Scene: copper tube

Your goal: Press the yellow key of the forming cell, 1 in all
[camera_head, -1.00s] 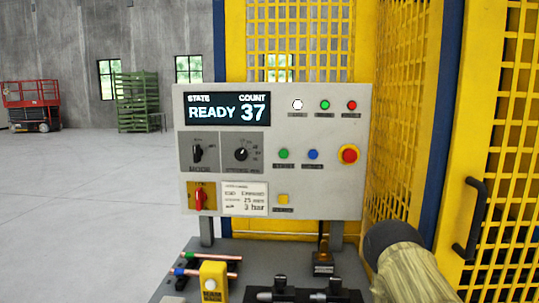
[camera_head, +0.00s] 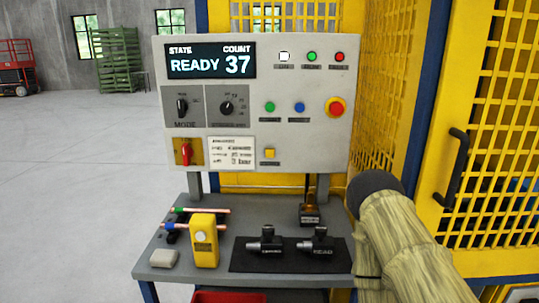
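The yellow key (camera_head: 269,153) is a small square button low on the grey control panel (camera_head: 340,75) of the forming cell, right of a white label card. The panel's display (camera_head: 210,62) reads STATE READY, COUNT 37. My arm, in a beige sleeve with a dark rounded end, rises at the lower right, in front of the cell and right of the key. No gripper fingers show in this view.
A red emergency stop (camera_head: 336,106) sits right of the key. Yellow mesh fencing (camera_head: 500,150) stands at the right.

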